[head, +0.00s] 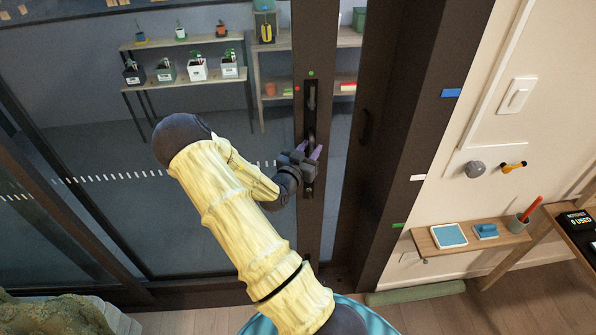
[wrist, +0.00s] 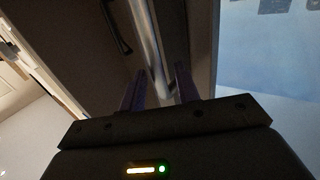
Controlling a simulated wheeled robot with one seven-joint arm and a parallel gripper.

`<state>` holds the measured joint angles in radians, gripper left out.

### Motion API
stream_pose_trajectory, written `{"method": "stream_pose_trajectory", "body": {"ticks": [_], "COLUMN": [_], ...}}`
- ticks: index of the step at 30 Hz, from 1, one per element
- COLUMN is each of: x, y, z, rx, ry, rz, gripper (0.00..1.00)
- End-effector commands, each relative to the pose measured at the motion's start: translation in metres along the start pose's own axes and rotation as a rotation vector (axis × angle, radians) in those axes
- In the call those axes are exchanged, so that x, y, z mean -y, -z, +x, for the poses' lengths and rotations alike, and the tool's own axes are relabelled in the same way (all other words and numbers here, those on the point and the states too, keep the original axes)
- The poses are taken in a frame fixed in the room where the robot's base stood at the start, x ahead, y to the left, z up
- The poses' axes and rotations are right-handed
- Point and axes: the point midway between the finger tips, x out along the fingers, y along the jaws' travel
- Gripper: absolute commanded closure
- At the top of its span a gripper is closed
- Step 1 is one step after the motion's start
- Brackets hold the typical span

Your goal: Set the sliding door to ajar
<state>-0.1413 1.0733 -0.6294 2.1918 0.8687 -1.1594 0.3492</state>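The sliding door (head: 328,190) has a dark brown stile with glass to its left. A strip of the room behind shows between this stile and the dark frame (head: 400,120) on the right; I cannot tell whether glass covers it. The door's upright bar handle (head: 311,96) is on the stile, and its silvery bar (wrist: 146,40) shows in the wrist view. My gripper (head: 311,153) is at the handle's lower part. In the wrist view its purple fingers (wrist: 157,88) stand apart, one on each side of the bar, with gaps visible. Contact is unclear.
A second dark handle (head: 367,126) is on the right frame. A wall shelf (head: 455,250) with small items and a light switch (head: 516,96) are further right. A green roll (head: 415,293) lies on the floor. Plant shelves (head: 185,42) stand behind the glass.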

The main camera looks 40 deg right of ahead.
Motion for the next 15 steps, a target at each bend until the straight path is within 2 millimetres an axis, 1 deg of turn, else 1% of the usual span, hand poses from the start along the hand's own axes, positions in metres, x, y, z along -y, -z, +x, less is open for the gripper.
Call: {"method": "stream_pose_trajectory", "body": {"ticks": [1,5,15], "x": [0.001,0.000,-0.001], "y": [-0.003,-0.004,-0.003], "z": [-0.008,-0.032,-0.100], "rx": [0.001,0.002,0.003], "ry": [0.002,0.003,0.003], "rz": [0.000,0.000,0.000], "gripper": [0.68,0.68,0.68]}}
